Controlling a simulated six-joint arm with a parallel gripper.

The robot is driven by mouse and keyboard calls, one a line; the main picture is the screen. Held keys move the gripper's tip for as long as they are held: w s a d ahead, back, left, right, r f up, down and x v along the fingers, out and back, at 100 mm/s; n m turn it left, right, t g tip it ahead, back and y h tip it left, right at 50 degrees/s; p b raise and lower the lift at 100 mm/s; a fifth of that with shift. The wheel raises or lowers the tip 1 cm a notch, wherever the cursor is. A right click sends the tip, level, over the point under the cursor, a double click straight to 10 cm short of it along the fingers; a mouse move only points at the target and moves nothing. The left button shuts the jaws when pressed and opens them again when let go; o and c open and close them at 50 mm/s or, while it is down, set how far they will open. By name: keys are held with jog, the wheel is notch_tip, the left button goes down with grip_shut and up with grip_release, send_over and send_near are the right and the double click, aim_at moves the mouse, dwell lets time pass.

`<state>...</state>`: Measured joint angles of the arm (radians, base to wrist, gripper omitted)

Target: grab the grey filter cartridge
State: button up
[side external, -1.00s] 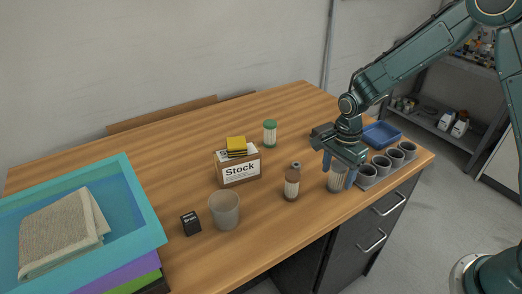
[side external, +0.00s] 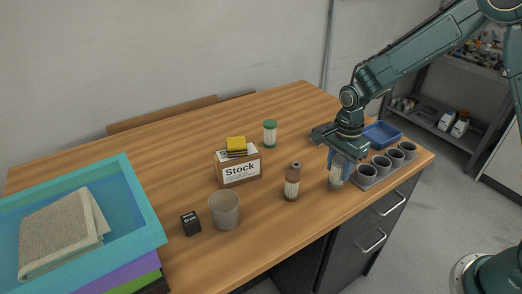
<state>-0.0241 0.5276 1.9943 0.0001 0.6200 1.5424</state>
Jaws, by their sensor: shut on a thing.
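The grey filter cartridge (side external: 336,177) is a pale, pleated cylinder near the right front of the wooden table. My gripper (side external: 341,166) points down over it, with its blue fingers shut on the cartridge's upper part. The fingers and the gripper body hide the cartridge's top. The cartridge looks upright; I cannot tell whether its base touches the table.
A rack of grey cups (side external: 382,165) stands close right of the cartridge, with a blue tray (side external: 382,134) behind. A brown-capped cartridge (side external: 292,182) stands to the left. Further left are a green-capped cartridge (side external: 270,134), a Stock box (side external: 240,170) and a grey cup (side external: 225,211).

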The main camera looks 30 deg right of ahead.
notch_tip(320, 180, up, 18)
jog(key=shift+r, duration=0.2)
dwell(0.8)
